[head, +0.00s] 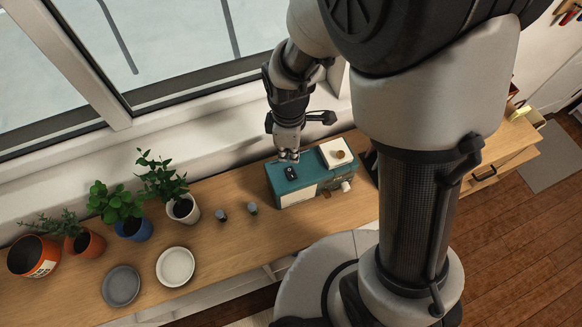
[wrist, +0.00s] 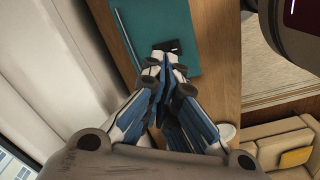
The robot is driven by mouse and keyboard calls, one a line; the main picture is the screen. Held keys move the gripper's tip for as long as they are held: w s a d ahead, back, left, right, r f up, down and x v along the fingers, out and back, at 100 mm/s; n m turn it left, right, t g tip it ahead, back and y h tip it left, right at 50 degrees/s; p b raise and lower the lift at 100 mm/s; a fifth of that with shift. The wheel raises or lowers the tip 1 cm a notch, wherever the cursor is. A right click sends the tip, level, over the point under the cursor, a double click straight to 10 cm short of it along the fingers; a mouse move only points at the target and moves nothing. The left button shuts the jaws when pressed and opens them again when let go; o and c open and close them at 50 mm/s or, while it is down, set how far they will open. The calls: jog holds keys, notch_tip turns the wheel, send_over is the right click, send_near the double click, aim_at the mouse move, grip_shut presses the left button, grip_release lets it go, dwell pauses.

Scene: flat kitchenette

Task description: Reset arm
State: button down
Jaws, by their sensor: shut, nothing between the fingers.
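My gripper (head: 289,155) hangs down from my arm above the back left part of a teal box-shaped appliance (head: 291,193) on the wooden counter. In the wrist view my gripper (wrist: 167,62) is shut and empty, with its fingertips together. The teal top (wrist: 185,25) lies below the fingertips, with a small black item (wrist: 172,46) on it near them. The same black item (head: 291,173) shows in the head view just below my gripper. I cannot tell whether the fingertips touch anything.
A white square piece with a brown knob (head: 336,152) sits at the appliance's right end. Left on the counter (head: 235,240) are two small shakers (head: 237,211), a white plate (head: 175,266), a grey plate (head: 121,286) and several potted plants (head: 184,208). The window wall (head: 230,135) runs close behind.

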jog(key=shift+r, duration=0.45)
jog(key=s+d+r+m+t+b, duration=0.2)
jog(key=s+d+r+m+b, duration=0.25)
jog(key=d+r+m, duration=0.35)
jog(key=s+d+r+m+t+b, duration=0.2)
jog(key=s+d+r+m+b, duration=0.1)
jog(key=s+m, duration=0.4)
jog(key=shift+s+r+t+b, duration=0.3)
jog(key=shift+s+r+b, duration=0.4)
jog(key=shift+s, duration=0.35)
